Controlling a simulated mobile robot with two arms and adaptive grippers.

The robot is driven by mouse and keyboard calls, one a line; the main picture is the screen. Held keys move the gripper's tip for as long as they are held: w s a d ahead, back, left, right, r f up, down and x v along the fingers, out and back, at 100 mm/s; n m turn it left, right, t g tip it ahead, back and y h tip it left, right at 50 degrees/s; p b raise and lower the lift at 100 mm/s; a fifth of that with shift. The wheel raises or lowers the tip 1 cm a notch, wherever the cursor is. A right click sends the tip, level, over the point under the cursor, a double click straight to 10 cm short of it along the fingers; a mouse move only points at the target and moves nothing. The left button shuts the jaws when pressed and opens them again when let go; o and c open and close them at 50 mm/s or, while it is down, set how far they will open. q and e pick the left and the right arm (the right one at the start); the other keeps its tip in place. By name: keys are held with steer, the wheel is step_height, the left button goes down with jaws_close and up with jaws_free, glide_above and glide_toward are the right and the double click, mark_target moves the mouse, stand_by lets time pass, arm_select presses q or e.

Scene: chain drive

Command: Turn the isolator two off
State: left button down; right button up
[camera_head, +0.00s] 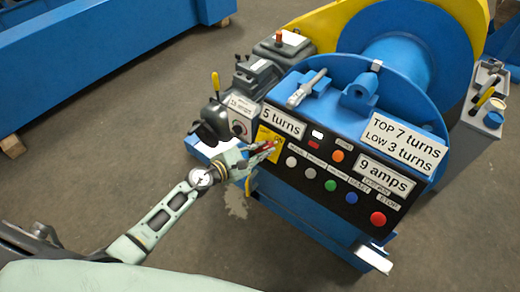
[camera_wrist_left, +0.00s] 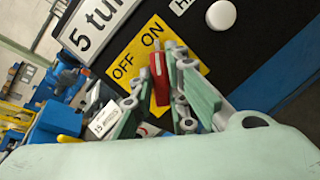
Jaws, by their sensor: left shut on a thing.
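The isolator's red handle (camera_wrist_left: 159,80) stands in front of a yellow plate (camera_wrist_left: 127,56) marked OFF and ON. In the left wrist view its tip lies beside the word ON, and OFF is to its left. My left gripper (camera_wrist_left: 162,72) has its pale green fingers on both sides of the handle and is shut on it. In the head view the left gripper (camera_head: 258,152) reaches the left end of the black control panel (camera_head: 310,180), and a bit of the yellow plate (camera_head: 264,133) shows above it. The fingers hide part of the handle. My right gripper is not in view.
The panel carries a red button (camera_head: 377,218), a blue button (camera_head: 351,198), a green button (camera_head: 330,185) and a white button (camera_head: 291,161). A black box with a dial (camera_head: 238,128) is just left of the panel. Open floor lies at lower left.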

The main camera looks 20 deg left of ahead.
arm_select(q)
steer(key=n, duration=0.4)
steer(key=shift+n+t+y+p, duration=0.35)
steer(key=shift+n+t+y, duration=0.05)
steer(key=n+y+p, duration=0.1)
steer(key=n, duration=0.3)
steer(key=n+p, duration=0.1)
steer(key=n, duration=0.2)
steer(key=n+y+p, duration=0.1)
steer(key=n, duration=0.2)
steer(key=shift+t+y, duration=0.3)
steer(key=shift+t, duration=0.1)
steer(key=shift+n+y+p, duration=0.4)
steer(key=shift+n+p, duration=0.25)
steer(key=shift+n, duration=1.45)
steer(key=c, duration=1.7)
jaws_free()
